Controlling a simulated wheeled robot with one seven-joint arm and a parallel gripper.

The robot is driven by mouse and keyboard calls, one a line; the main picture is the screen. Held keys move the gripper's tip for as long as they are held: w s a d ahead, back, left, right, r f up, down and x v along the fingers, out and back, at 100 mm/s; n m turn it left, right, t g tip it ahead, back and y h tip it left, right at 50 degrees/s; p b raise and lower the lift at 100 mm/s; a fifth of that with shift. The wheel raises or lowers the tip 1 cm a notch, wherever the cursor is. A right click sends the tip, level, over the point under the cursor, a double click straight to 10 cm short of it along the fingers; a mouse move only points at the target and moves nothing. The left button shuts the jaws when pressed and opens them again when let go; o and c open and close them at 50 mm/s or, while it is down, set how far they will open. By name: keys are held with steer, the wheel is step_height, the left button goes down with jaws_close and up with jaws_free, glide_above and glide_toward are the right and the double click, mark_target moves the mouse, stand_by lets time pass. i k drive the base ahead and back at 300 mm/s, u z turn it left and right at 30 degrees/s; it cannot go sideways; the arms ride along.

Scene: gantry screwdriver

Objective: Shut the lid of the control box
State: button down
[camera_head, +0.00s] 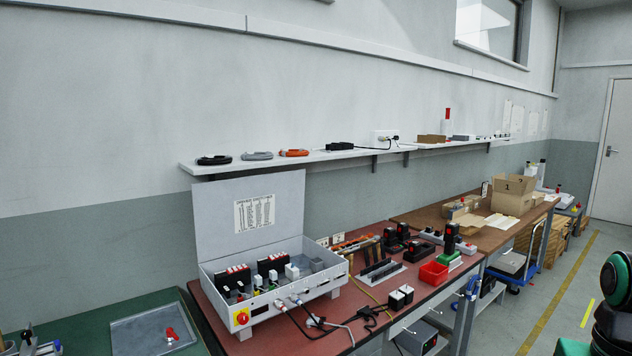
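The control box (325,283) is a light grey open case on the left end of a red-topped workbench. Its lid (222,222) stands raised at the back, near upright, with a printed label sheet (254,213) on its inner face. Inside the box are black modules with red-and-white tops and several small white parts. A red-and-yellow rotary switch (241,317) is on its front corner. Plugs and cables come out of the front wall. My gripper is not in view.
A wall shelf (330,154) holding tools runs behind and above the lid. Right of the box stand a black rack (380,270), a red bin (433,273) and black devices. Cables lie before the box. A green bench (90,318) is at left. Floor at right is partly clear.

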mark_target(235, 215)
steer(key=i, duration=0.9)
